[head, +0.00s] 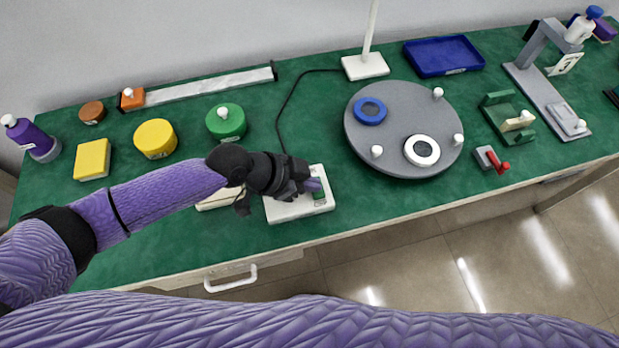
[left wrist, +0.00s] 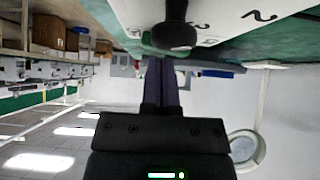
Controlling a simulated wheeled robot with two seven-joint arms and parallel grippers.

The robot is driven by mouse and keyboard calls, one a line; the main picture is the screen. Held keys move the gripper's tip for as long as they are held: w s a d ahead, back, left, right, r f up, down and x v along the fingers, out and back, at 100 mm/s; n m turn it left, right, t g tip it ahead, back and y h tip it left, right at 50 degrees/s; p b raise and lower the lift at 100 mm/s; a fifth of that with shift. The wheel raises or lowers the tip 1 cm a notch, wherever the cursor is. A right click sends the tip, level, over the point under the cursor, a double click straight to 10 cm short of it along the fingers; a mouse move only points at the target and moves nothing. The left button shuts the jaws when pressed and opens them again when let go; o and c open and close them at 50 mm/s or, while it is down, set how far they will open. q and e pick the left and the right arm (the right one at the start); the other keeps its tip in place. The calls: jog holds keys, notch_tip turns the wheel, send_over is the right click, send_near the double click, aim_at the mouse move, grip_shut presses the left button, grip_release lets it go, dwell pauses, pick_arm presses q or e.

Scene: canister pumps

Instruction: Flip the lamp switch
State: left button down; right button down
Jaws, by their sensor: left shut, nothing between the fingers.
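The lamp switch is a white box (head: 292,210) at the table's front edge, with a dark cable running back toward the white lamp base (head: 366,66). A small green patch shows on its right part. My left gripper (head: 314,184) is shut and empty over the box, hiding its upper middle. In the left wrist view, the shut fingers (left wrist: 162,82) point at a dark rounded knob (left wrist: 175,34) by a white marked surface (left wrist: 225,18). I cannot tell whether they touch. The lamp's round head (left wrist: 245,148) shows at lower right there. My right gripper is out of view.
A grey turntable (head: 405,120) with pegs and rings stands right of the switch. A cream block (head: 219,198) lies partly hidden under my left wrist. Green (head: 226,122) and yellow (head: 155,138) canisters stand behind my arm. Green tabletop is bare between the switch and turntable.

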pick_arm(q)
jog(key=r+p, duration=0.4)
jog(key=r, duration=0.1)
jog(key=shift+s+d, duration=0.15)
jog(key=shift+s, duration=0.1)
jog(key=s+p+v, duration=0.1)
jog(key=v, duration=0.8)
jog(key=shift+a+f, duration=0.25)
jog(key=shift+s, duration=0.1)
